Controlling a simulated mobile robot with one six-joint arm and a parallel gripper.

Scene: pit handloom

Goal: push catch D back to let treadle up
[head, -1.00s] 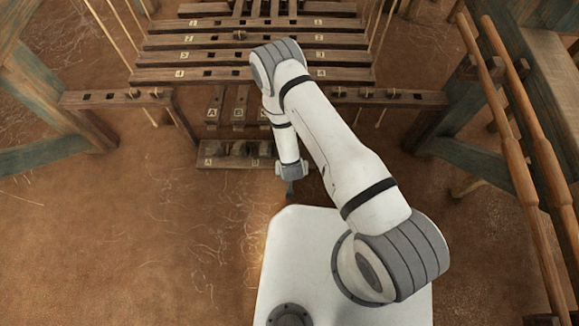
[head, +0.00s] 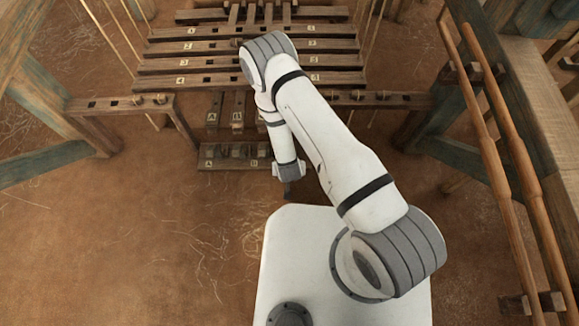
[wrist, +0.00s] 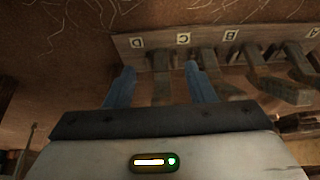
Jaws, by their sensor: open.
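In the head view, the catch beam (head: 230,164) lies low in front of the dark treadles (head: 238,112). My gripper (head: 288,188) also shows there, at the beam's right end, where my arm hides catch D and its treadle.
Catches C (wrist: 208,60), B (wrist: 254,62) and A (wrist: 294,58) stand in a row to the right in the wrist view. Numbered bars (head: 200,64) lie above the treadles. Wooden posts (head: 62,120) flank the pit, and bare earth (head: 140,230) is open at left.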

